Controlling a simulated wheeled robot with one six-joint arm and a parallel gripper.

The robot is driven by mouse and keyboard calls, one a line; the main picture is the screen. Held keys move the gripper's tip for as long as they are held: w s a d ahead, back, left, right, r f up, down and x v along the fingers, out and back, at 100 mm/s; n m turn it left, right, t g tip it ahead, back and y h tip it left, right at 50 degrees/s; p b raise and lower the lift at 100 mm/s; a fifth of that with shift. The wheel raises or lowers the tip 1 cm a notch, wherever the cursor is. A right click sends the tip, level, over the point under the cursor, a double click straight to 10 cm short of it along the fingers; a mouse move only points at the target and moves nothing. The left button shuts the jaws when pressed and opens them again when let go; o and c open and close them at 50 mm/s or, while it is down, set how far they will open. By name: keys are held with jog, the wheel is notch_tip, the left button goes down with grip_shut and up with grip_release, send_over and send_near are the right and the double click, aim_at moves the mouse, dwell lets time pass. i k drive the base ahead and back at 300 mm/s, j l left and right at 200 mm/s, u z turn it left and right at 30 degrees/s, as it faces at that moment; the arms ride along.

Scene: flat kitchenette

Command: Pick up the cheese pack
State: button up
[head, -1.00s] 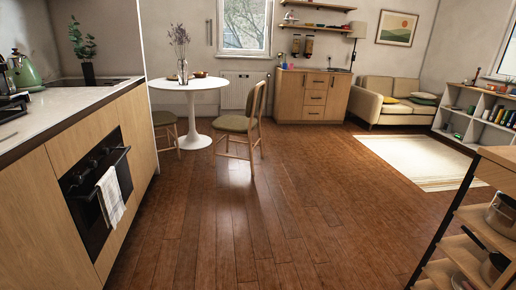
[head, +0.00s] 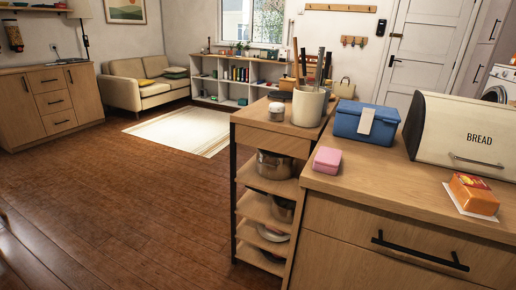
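An orange block-shaped pack (head: 472,194) with a red and yellow label looks like the cheese pack. Its print is too small to read. It rests on a white sheet (head: 452,198) on the wooden counter at the right, in front of the bread bin. My gripper is not in view. Nothing stands in front of the pack from this side.
The cream bread bin (head: 455,130) stands close behind the pack. A blue box (head: 350,122) and a small pink box (head: 327,159) are left of it on the counter (head: 385,180). A utensil crock (head: 307,107) stands farther left. The floor (head: 150,220) at left is clear.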

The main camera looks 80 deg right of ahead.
aim_at(472, 196)
jog(key=z, duration=1.8)
jog(key=k+l+z, duration=0.1)
jog(key=z, duration=1.5)
jog(key=k+j+z, duration=0.1)
jog(key=k, duration=0.6)
